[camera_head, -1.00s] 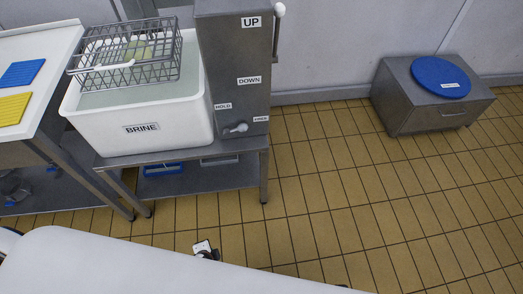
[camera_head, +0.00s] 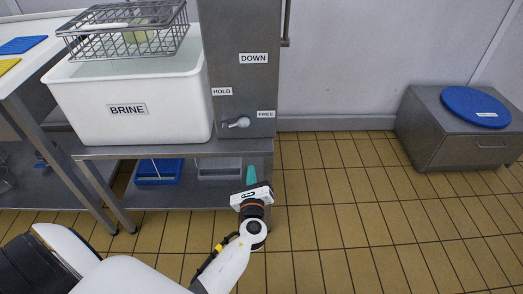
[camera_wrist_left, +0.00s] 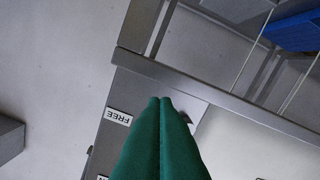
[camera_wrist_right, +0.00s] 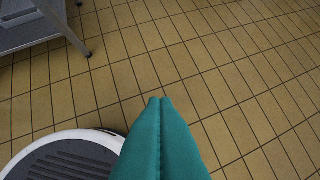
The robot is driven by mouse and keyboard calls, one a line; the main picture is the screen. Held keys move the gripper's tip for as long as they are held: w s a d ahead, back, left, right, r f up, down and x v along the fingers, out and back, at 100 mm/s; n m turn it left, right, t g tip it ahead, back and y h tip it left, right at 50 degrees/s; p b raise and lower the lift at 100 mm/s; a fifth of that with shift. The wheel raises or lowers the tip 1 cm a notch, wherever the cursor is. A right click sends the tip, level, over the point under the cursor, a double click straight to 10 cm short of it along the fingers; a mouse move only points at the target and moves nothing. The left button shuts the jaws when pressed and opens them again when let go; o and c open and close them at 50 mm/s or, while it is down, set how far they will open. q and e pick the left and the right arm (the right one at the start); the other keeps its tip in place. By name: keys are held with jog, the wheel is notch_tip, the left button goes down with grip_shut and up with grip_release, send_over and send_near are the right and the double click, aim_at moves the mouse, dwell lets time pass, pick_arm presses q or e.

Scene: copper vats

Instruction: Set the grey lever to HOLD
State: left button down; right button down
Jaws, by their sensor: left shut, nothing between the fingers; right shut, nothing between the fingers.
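The grey lever (camera_head: 238,123) is low on the front of a grey steel column (camera_head: 237,55), its arm pointing left and slightly down. The HOLD label (camera_head: 222,91) is above it to the left, and the FREE label (camera_head: 266,114) is to its right. My left gripper (camera_head: 251,172) is shut and empty, below the lever and apart from it. In the left wrist view its green fingers (camera_wrist_left: 160,101) point toward the column, with FREE upside down beside them; the fingers hide most of the lever's area. My right gripper (camera_wrist_right: 160,101) is shut and empty above the floor.
A white BRINE vat (camera_head: 130,105) with a wire basket (camera_head: 125,38) stands left of the column on a steel bench (camera_head: 175,149). A blue tray (camera_head: 158,172) is on the lower shelf. A grey cabinet (camera_head: 455,140) with a blue lid stands right; the floor between is clear.

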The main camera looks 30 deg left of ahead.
aim_at(239, 124)
pick_arm(q)
jog(key=shift+w+d+r+t, duration=0.15)
jog(key=shift+r+t, duration=0.15)
jog(key=shift+r, duration=0.25)
pick_arm(e)
jog(key=shift+s+d+r, duration=0.2)
jog(key=shift+r, duration=0.15)
